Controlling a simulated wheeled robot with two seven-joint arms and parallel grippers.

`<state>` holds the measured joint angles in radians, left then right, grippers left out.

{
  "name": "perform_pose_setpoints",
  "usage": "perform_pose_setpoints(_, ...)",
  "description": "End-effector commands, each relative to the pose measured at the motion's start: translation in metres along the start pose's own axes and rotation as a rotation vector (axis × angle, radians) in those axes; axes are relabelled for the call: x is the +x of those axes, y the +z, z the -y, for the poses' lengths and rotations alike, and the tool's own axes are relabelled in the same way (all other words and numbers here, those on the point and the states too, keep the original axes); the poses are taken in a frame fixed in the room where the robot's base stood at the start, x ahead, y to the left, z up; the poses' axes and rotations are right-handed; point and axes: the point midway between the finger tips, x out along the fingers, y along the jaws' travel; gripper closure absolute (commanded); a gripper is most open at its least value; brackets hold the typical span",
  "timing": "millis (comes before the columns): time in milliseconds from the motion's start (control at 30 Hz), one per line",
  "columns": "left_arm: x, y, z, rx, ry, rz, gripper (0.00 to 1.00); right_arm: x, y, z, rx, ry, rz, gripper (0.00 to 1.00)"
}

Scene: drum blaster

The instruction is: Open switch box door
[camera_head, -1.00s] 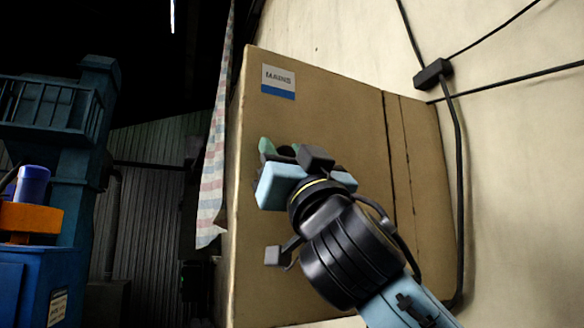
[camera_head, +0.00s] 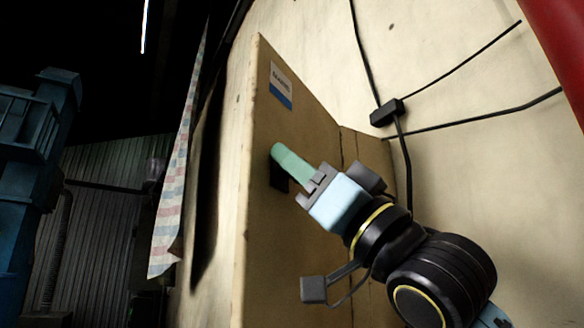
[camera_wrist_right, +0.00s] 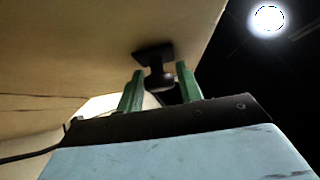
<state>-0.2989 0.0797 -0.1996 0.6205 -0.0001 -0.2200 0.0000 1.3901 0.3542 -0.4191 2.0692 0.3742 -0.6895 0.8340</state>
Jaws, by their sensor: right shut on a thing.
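The switch box door (camera_head: 268,230) is a tan panel with a white and blue label (camera_head: 281,86), seen at a steep slant in the head view. Its dark handle (camera_head: 279,178) is partly hidden by my right gripper (camera_head: 284,164). In the right wrist view, the black handle (camera_wrist_right: 154,54) stands out from the tan panel, between the green fingers of my right gripper (camera_wrist_right: 160,88). That gripper is shut on the handle. The box's interior cannot be clearly made out. My left gripper is in neither view.
A black junction block (camera_head: 386,112) with cables is on the pale wall (camera_head: 470,180) to the right. A checked cloth (camera_head: 172,215) hangs left of the door. Blue machinery (camera_head: 30,150) stands at the far left. A red object (camera_head: 560,40) fills the upper right corner.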

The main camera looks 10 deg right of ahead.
Motion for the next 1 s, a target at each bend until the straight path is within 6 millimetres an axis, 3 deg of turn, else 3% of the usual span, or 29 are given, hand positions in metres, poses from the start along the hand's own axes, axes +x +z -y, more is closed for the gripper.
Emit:
perform_pose_setpoints(400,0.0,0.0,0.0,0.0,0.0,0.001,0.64,-0.001,-0.002,0.0,0.006,-0.005,-0.001,1.0)
perform_pose_setpoints(433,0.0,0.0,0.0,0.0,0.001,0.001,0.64,-0.001,-0.002,0.0,0.006,-0.005,-0.001,0.6)
perform_pose_setpoints(500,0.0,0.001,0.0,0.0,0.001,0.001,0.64,-0.001,-0.002,0.0,0.005,-0.004,-0.001,0.52)
perform_pose_setpoints(833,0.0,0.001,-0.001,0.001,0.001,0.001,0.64,0.001,-0.004,0.0,0.005,-0.004,-0.001,0.52)
perform_pose_setpoints(1000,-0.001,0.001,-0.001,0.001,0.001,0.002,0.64,0.017,-0.021,0.0,0.004,-0.004,-0.003,0.52)
